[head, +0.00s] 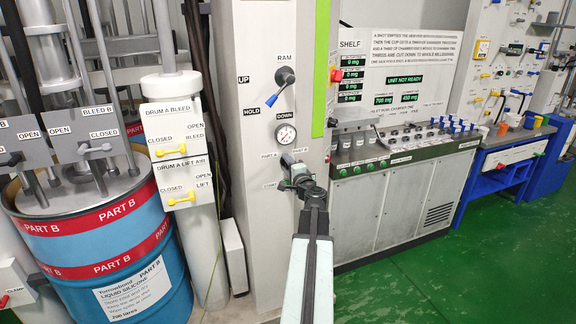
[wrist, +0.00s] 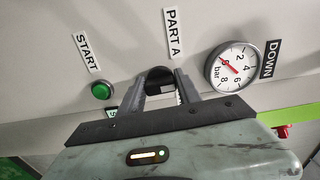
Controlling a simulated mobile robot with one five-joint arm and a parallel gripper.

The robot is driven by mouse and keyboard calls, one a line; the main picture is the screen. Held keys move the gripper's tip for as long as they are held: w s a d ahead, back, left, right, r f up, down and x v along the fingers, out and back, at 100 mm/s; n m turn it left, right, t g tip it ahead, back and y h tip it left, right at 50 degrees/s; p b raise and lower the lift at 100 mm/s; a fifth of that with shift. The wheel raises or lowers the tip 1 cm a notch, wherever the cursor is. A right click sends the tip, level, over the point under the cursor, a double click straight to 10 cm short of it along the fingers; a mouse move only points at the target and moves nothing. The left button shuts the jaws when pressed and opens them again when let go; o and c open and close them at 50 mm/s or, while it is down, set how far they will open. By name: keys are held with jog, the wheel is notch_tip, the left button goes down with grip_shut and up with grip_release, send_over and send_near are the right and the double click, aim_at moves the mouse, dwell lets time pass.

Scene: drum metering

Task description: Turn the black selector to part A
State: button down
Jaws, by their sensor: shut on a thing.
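The black selector (wrist: 159,76) shows in the wrist view as a dark rounded knob on the pale column panel. It sits below the PART A label (wrist: 173,33). My gripper (wrist: 160,93) has one finger on each side of the selector and is shut on it. In the head view my gripper (head: 290,164) reaches the column front below the pressure gauge and covers the selector. Its pointer direction is hidden by my fingers, so I cannot tell which part it points to.
A green START button (wrist: 102,91) is left of the selector in the wrist view, and a gauge (wrist: 232,67) is to the right. In the head view a RAM lever (head: 284,77) is above, a blue drum (head: 110,250) stands left, and a control desk (head: 390,150) stands right.

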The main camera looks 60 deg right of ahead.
jog(key=n, duration=0.4)
jog(key=shift+s+f+n, duration=0.1)
jog(key=shift+f+n, duration=0.1)
jog(key=shift+n, duration=2)
jog(key=c, duration=0.8)
grip_release()
jog(key=shift+c, duration=0.2)
jog(key=v, duration=0.7)
jog(key=shift+s+a, duration=0.15)
jog(key=shift+s, duration=0.2)
